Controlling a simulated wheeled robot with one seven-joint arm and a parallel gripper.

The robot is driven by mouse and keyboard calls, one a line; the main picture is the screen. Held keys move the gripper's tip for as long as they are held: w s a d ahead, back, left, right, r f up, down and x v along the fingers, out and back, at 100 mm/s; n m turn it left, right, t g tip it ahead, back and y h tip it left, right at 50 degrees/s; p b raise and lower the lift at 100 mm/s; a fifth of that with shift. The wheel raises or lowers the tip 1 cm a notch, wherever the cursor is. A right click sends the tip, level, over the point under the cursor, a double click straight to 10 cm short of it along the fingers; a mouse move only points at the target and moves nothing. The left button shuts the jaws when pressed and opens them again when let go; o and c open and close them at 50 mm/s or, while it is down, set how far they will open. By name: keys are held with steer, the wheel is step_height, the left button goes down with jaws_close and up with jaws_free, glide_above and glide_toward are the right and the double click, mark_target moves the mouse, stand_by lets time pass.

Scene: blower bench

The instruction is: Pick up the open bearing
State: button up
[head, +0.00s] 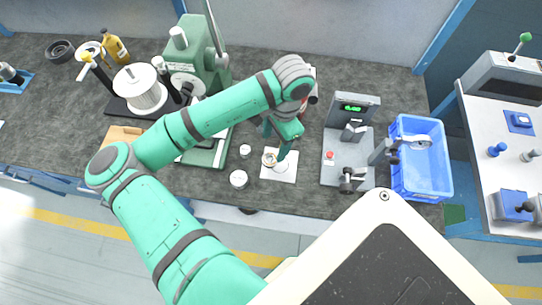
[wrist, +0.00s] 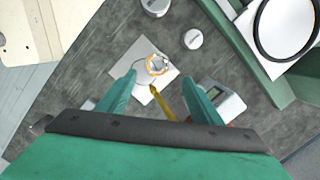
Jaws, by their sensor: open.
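The open bearing (head: 269,158) looks like a small metal ring with an orange-gold band. It lies on a white sheet (head: 289,170) at the bench's front. In the wrist view the bearing (wrist: 157,65) sits near the sheet's upper part, ahead of and between my fingers. My gripper (head: 278,143) is open above the sheet, with nothing between its fingers. Its two green fingers (wrist: 160,88) show apart in the wrist view, and the bearing is clear of both. A thin yellow pointed tool (wrist: 163,104) shows between the fingers, below the bearing.
Two white round parts (head: 239,179) (head: 245,150) stand left of the sheet. A green press (head: 197,62) and a white spool (head: 139,89) are further left. A grey test device (head: 346,150) and a blue bin (head: 421,180) are right. A display device (wrist: 224,99) is beside the right finger.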

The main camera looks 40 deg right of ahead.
mark_target(269, 161)
steer(key=shift+s+a+f, duration=0.1)
steer(key=shift+a+f, duration=0.2)
steer(key=shift+f, duration=0.65)
steer(key=shift+s+a+f, duration=0.1)
steer(key=shift+a+f, duration=0.15)
steer(key=shift+f, duration=0.75)
steer(key=shift+a+f, duration=0.3)
steer(key=shift+f, duration=0.65)
steer(key=c, duration=1.3)
steer(key=shift+r, duration=0.15)
